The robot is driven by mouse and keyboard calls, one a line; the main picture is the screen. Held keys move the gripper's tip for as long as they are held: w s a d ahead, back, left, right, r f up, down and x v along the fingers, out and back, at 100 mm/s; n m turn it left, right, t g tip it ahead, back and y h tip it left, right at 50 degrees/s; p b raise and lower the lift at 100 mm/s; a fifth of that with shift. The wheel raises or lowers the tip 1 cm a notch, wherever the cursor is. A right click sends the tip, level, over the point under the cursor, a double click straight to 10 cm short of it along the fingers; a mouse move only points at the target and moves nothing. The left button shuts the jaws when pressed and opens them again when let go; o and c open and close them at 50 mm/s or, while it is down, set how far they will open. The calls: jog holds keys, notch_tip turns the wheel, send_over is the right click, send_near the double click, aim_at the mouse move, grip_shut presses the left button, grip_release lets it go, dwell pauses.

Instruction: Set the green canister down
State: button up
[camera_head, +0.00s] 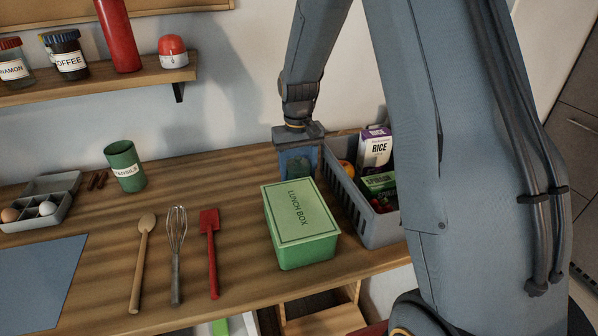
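A green canister (131,179) with a white label, partly readable as "UTENSILS", stands upright on the wooden counter at the left, near the wall. My gripper (298,168) points down behind the green lunch box, beside the left end of the grey basket, well to the right of this canister. The fingertips are hidden by the lunch box.
The lunch box (301,222) stands in front of my gripper. The basket (372,222) holds a rice box (375,150) and other groceries. A wooden spoon, a whisk (177,255) and a red spatula (211,250) lie mid-counter. An egg carton (40,205) is at left.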

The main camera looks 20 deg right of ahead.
jog(key=shift+f, duration=0.2)
jog(key=o, duration=1.2)
